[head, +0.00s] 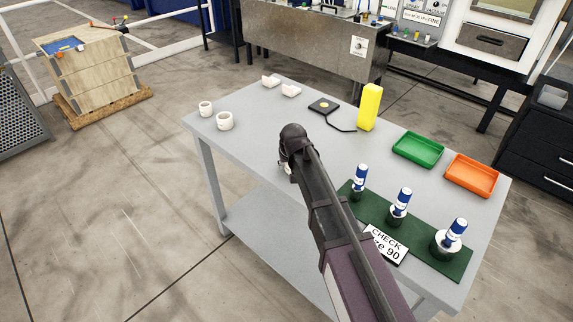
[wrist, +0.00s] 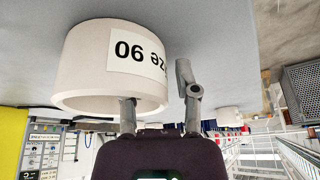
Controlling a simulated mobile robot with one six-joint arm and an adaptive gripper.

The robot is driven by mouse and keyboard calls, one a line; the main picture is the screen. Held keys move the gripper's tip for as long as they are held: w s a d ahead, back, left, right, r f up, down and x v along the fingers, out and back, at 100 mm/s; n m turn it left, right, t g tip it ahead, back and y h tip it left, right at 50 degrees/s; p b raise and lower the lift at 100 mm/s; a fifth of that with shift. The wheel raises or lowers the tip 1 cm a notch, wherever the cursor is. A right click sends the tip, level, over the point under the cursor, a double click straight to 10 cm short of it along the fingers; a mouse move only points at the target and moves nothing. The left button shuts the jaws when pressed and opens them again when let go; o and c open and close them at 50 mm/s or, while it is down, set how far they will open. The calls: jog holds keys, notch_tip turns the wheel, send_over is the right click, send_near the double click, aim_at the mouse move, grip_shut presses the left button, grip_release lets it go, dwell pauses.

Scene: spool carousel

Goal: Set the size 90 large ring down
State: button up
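The white ring labelled size 90 (wrist: 85,65) fills the upper left of the wrist view, which is upside down. It appears to rest on the grey tabletop, though its contact is hard to judge. My gripper (wrist: 158,85) straddles its wall: one finger goes inside the opening, the other stands outside with a visible gap. The fingers look open. In the head view my gripper (head: 288,165) is over the middle of the grey table (head: 255,135), and my arm hides most of the ring beneath it.
Two white rings (head: 224,121) stand at the table's left. White pieces (head: 291,90), a black pad (head: 323,106) and a yellow block (head: 369,108) are at the back. Green (head: 418,149) and orange (head: 471,176) trays lie right.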

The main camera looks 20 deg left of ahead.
jog(key=shift+r, duration=0.1)
dwell(0.3)
jog(key=p+v, duration=1.1)
jog(key=v, duration=0.1)
dwell(0.6)
